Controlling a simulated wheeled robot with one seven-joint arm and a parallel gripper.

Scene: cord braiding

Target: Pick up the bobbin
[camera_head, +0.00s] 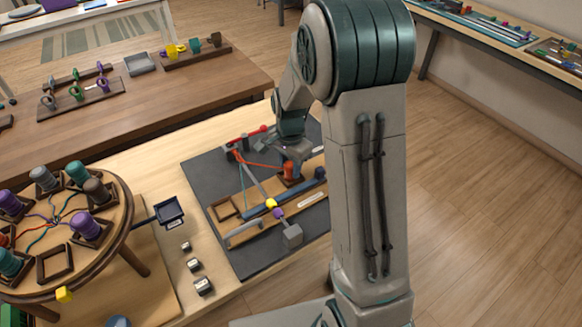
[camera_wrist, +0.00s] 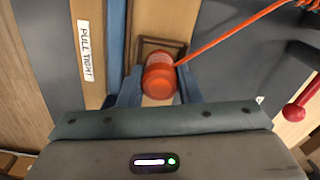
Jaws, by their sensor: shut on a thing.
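The orange bobbin (camera_wrist: 160,78) is between the two blue fingers of my gripper (camera_wrist: 158,98) in the wrist view, and my gripper is shut on it. An orange cord (camera_wrist: 240,38) runs from the bobbin toward the upper right. Just beyond the bobbin is a square wooden holder (camera_wrist: 148,45); I cannot tell whether the bobbin is clear of it. In the head view the orange bobbin (camera_head: 291,170) is at the wooden board, with the orange cord going left to the post. My arm covers part of that area, and the fingers are hard to make out there.
A round braiding stand (camera_head: 105,228) with several coloured bobbins is at the left. An empty square holder (camera_head: 222,209) is on the board. A grey weight (camera_head: 292,236) and a red-knobbed lever (camera_wrist: 296,110) are near. Small metal blocks (camera_head: 203,286) lie on the table.

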